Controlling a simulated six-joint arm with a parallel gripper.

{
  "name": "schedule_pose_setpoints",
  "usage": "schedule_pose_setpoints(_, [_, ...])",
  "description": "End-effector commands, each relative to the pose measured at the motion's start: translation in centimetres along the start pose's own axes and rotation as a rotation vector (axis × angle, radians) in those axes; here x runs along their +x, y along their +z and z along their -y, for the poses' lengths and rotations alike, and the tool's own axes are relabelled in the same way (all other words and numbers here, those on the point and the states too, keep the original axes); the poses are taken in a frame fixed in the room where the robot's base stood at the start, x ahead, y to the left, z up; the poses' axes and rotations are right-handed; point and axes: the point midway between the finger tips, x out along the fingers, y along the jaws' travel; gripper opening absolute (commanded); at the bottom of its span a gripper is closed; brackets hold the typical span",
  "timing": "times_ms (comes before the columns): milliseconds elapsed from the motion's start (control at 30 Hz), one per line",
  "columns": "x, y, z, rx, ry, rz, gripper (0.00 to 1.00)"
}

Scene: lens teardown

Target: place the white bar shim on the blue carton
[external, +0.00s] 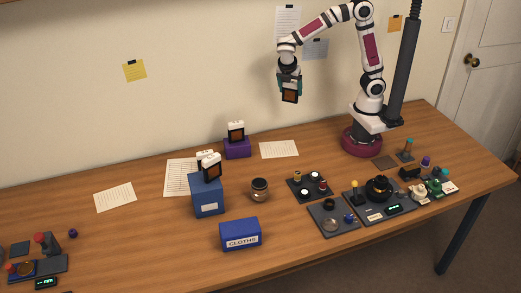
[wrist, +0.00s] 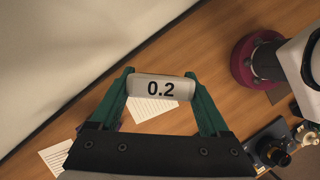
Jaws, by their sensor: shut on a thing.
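The white bar shim (wrist: 160,89), marked "0.2", is clamped between the green fingers of my gripper (wrist: 159,76) in the wrist view. The blue carton (external: 207,197) stands upright on the table, lower and to the left of my gripper. My gripper is well apart from the carton.
A purple box (external: 237,149) with another white-topped frame (external: 236,131) stands behind the carton. A blue box labelled CLOTHS (external: 240,235) and a jar (external: 259,189) are nearby. Trays of parts (external: 334,219) lie to the right. The table's left middle is mostly clear.

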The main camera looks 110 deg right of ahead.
Motion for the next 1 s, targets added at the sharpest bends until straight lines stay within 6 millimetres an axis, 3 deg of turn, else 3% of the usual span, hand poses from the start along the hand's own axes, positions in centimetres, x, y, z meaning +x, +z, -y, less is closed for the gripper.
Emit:
schedule_pose_setpoints(200, [-7.4,-7.3,0.8,0.518,-0.214,0.0,0.24])
schedule_pose_setpoints(400, [-11.9,-15.1,1.7,1.068,-0.447,0.003,0.24])
schedule_pose_setpoints(667, [-13.1,-23.0,0.1,1.72,-0.717,0.002,0.24])
schedule_pose_setpoints(1000, [-15.0,-34.7,-2.0,2.735,-1.136,-0.003,0.24])
